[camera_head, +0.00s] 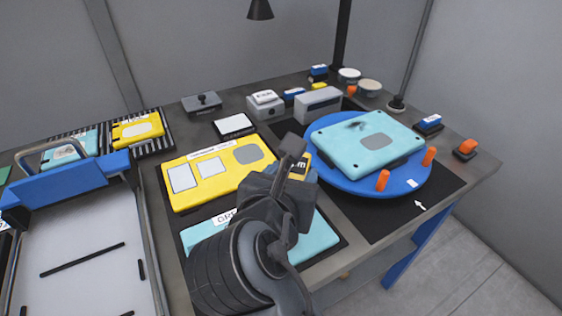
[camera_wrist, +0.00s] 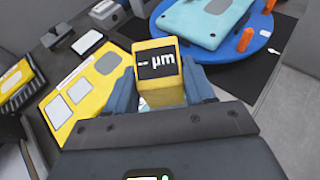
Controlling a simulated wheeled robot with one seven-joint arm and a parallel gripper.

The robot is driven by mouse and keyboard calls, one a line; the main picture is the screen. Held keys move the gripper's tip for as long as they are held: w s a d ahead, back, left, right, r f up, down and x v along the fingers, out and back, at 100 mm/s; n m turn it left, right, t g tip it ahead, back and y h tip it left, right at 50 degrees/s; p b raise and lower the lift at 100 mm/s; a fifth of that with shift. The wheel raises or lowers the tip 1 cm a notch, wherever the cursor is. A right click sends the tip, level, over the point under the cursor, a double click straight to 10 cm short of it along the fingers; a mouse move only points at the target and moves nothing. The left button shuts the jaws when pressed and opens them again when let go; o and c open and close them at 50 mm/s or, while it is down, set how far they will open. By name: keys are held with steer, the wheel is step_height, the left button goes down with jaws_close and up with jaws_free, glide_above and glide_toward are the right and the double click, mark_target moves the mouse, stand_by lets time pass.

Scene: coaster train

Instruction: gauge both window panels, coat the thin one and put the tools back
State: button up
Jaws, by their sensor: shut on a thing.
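My gripper (camera_wrist: 160,95) is shut on a yellow gauge (camera_wrist: 164,92) whose dark display reads "-- µm". In the head view the gauge (camera_head: 300,165) is partly hidden by my gripper, above the front of the table. A teal window panel (camera_head: 368,143) with a dark smudge and a grey patch lies on the blue round turntable (camera_head: 318,126). A yellow panel (camera_head: 218,172) with several pale patches lies flat to the left of my gripper. Another teal panel (camera_head: 315,236) lies beneath my arm, mostly hidden.
Orange pegs (camera_head: 383,181) stand on the turntable's front edge. Grey blocks (camera_head: 318,105), small pads and round tins (camera_head: 369,87) line the back. A white tray (camera_head: 95,245) with a blue bar stands at the left. A lamp pole rises behind the turntable.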

steer(key=shift+f+b, duration=2.9)
steer(key=shift+b, duration=0.85)
steer(key=shift+f+p, duration=0.3)
steer(key=shift+f, duration=0.45)
steer(key=shift+p, duration=1.55)
steer(key=shift+f+p, duration=0.25)
steer(key=shift+p, duration=0.05)
steer(key=o, duration=1.3)
steer(key=shift+c, duration=0.2)
